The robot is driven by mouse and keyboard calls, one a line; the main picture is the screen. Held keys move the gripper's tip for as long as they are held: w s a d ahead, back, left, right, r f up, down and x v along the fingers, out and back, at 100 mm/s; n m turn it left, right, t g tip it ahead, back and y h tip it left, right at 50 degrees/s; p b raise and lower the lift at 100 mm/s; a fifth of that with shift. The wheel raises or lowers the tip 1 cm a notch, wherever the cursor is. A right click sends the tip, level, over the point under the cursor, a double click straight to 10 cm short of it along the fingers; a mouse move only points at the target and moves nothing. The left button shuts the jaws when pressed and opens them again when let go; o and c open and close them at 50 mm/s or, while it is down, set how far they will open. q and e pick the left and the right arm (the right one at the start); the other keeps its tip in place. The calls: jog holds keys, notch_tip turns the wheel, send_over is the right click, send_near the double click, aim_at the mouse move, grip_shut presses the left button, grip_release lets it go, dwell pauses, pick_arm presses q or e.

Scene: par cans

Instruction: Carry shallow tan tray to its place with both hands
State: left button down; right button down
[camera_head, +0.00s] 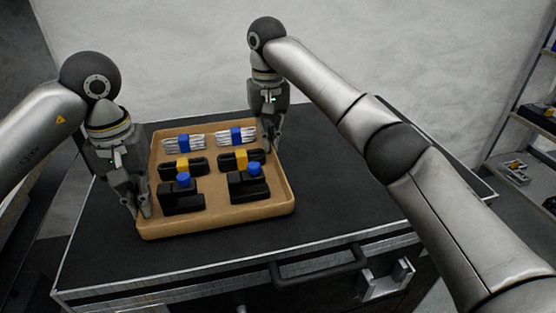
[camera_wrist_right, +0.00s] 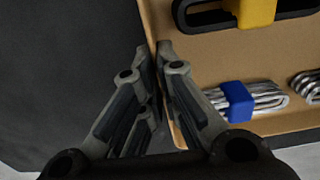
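The shallow tan tray (camera_head: 216,222) rests, as far as I can tell, on the dark case top and looks level. It holds two pale cable bundles with blue bands (camera_head: 236,137), two black looped pieces with yellow bands (camera_head: 182,165), and two black clamps with blue knobs (camera_head: 249,184). My left gripper (camera_head: 140,213) is at the tray's left wall near the front corner, its fingers close together around the rim. My right gripper (camera_head: 270,147) is at the right wall toward the back. In the right wrist view, its fingers (camera_wrist_right: 154,55) straddle the wall closely, one inside and one outside.
The black case (camera_head: 345,205) has bare top around the tray, most of it to the right. A handle (camera_head: 318,268) and latch (camera_head: 387,279) are on its front. A pale wall (camera_head: 190,50) stands behind. Shelves (camera_head: 520,130) with items stand at far right.

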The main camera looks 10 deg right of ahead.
pick_arm(q)
jog(key=shift+f, duration=0.3)
pick_arm(e)
jog(key=shift+f, duration=0.3)
pick_arm(q)
jog(key=c, duration=1.6)
grip_release()
jog(key=shift+r, duration=0.1)
jog(key=shift+c, duration=0.2)
pick_arm(e)
jog(key=c, duration=1.6)
grip_release()
jog(key=shift+r, duration=0.1)
jog(key=shift+c, duration=0.2)
jog(key=shift+r, duration=0.1)
pick_arm(q)
notch_tip(320, 180, up, 12)
pick_arm(e)
notch_tip(320, 180, up, 12)
